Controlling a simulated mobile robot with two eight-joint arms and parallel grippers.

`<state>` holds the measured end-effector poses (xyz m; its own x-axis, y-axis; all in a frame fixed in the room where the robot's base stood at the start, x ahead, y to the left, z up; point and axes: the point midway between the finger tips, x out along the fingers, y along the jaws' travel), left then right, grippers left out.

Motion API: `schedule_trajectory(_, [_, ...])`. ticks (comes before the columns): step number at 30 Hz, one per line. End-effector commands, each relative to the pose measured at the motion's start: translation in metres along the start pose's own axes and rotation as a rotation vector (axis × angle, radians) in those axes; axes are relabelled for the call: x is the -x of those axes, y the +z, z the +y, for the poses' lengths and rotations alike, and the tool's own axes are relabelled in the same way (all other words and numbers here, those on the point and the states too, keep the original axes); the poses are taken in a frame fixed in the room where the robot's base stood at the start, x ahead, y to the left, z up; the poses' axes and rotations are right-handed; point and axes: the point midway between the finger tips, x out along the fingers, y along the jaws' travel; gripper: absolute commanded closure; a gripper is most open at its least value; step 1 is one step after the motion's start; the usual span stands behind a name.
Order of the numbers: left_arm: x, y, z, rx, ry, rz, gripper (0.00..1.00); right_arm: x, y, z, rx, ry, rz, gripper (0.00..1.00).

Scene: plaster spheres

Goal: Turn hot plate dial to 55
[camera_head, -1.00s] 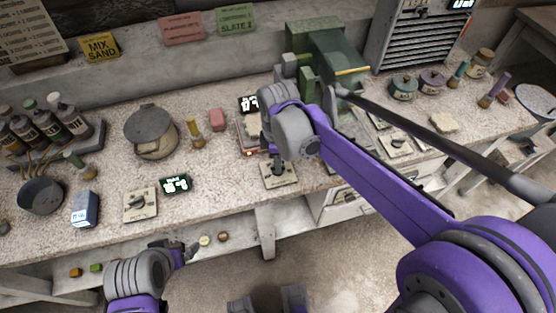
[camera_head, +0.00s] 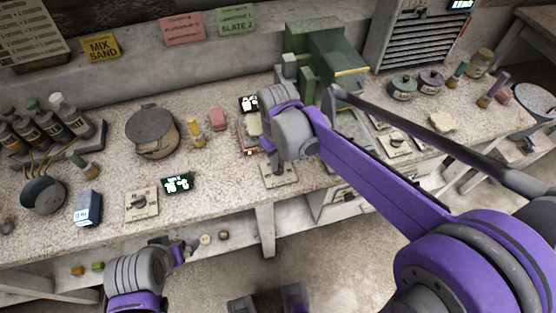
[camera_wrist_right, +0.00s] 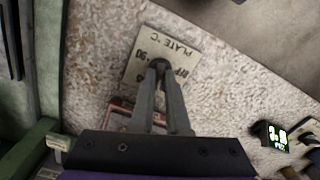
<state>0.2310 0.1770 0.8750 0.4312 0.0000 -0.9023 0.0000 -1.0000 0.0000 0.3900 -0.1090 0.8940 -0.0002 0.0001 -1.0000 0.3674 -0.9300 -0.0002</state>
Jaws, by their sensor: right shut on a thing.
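The hot plate's dial sits on a pale label plate (camera_head: 283,176) near the bench's front edge. In the right wrist view the label plate (camera_wrist_right: 140,66) reads "PLATE °C" with "OFF" and "90". My right gripper (camera_head: 278,168) is over it; in the wrist view its fingers (camera_wrist_right: 160,68) are closed on the dark dial knob, mostly hidden between the tips. The hot plate (camera_head: 249,153) is partly hidden behind my right wrist. A small lit display (camera_head: 248,103) stands behind it, its digits unclear. My left gripper (camera_head: 190,248) hangs before the bench, apart from everything; its jaw opening is unclear.
Another dial plate (camera_head: 141,204) and a lit display (camera_head: 177,184) stand to the left. A lidded pot (camera_head: 152,137), an amber vial (camera_head: 194,128) and a pink block (camera_head: 217,119) are behind. A green machine (camera_head: 335,60) stands behind my right arm.

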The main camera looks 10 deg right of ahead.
Motion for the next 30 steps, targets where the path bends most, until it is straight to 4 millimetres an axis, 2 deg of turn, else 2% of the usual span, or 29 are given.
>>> schedule_trajectory(18, [0.0036, -0.0026, 0.0, 0.0, 0.0, 0.002, 0.0, 0.0007, -0.0005, 0.0002, -0.579, 0.0, 0.001, 1.0])
schedule_trajectory(30, [0.0048, -0.0035, 0.0, 0.0, 0.0, 0.002, 0.0, 0.0005, -0.0005, 0.0002, -0.856, 0.0, 0.001, 1.0])
